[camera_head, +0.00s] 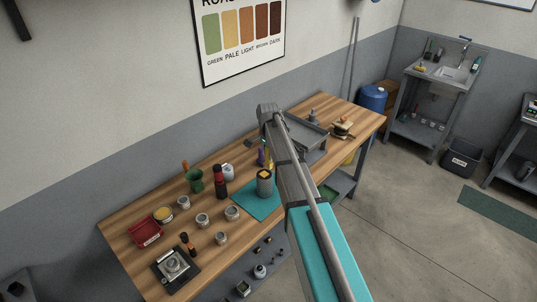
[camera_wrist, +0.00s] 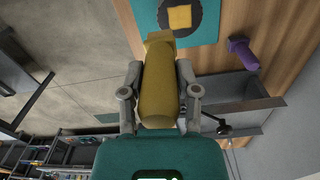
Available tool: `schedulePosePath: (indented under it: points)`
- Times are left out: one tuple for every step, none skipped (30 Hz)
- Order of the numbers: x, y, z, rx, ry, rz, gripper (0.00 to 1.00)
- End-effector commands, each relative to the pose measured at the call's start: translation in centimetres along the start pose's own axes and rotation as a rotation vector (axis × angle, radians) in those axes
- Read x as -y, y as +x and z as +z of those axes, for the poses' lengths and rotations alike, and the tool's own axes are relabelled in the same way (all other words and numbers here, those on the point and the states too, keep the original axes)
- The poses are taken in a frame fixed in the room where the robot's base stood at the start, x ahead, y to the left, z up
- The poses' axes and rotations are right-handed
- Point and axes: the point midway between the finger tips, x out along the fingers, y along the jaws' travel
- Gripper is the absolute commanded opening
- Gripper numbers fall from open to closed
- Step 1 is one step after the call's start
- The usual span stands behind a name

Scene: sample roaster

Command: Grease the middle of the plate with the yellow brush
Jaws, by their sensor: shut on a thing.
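The yellow brush (camera_wrist: 158,95) is held lengthwise between the fingers of my gripper (camera_wrist: 159,72) in the wrist view. Its wide end points toward the teal mat (camera_wrist: 215,12). The dark round plate (camera_wrist: 196,22) with a yellow square in its middle shows at the top edge there, beyond the brush and partly cut off. In the camera_head view the plate (camera_head: 264,175) tops a grey cylinder (camera_head: 265,188) on the mat. A bit of the yellow brush (camera_head: 269,161) shows just behind it; my arm hides most of my gripper. I cannot tell whether brush and plate touch.
A purple brush (camera_wrist: 243,53) stands near the mat. Left of it are a red-and-black bottle (camera_head: 220,182), a green cup (camera_head: 194,180), several small tins and a red tray (camera_head: 145,233). A grey metal tray (camera_head: 305,135) lies to the right. The bench's left front holds a scale (camera_head: 175,265).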

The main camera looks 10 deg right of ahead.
Motion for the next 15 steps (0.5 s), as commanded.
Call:
schedulePosePath:
  points:
    - [0.0,0.0,0.0,0.0,0.0,0.0,0.0]
    - [0.0,0.0,0.0,0.0,0.0,0.0,0.0]
    - [0.0,0.0,0.0,0.0,0.0,0.0,0.0]
    - [0.0,0.1,0.0,0.0,0.0,0.0,0.0]
    - [0.0,0.1,0.0,0.0,0.0,0.0,0.0]
    - [0.0,0.1,0.0,0.0,0.0,0.0,0.0]
    - [0.0,0.0,0.0,0.0,0.0,0.0,0.0]
    - [0.0,0.0,0.0,0.0,0.0,0.0,0.0]
    - [0.0,-0.1,0.0,0.0,0.0,0.0,0.0]
    - [0.0,-0.1,0.0,0.0,0.0,0.0,0.0]
    - [0.0,-0.2,0.0,0.0,0.0,0.0,0.0]
    - [0.0,-0.4,0.0,0.0,0.0,0.0,0.0]
    - [0.0,-0.6,0.0,0.0,0.0,0.0,0.0]
    - [0.0,-0.8,0.0,0.0,0.0,0.0,0.0]
    - [0.0,-1.1,0.0,0.0,0.0,0.0,0.0]
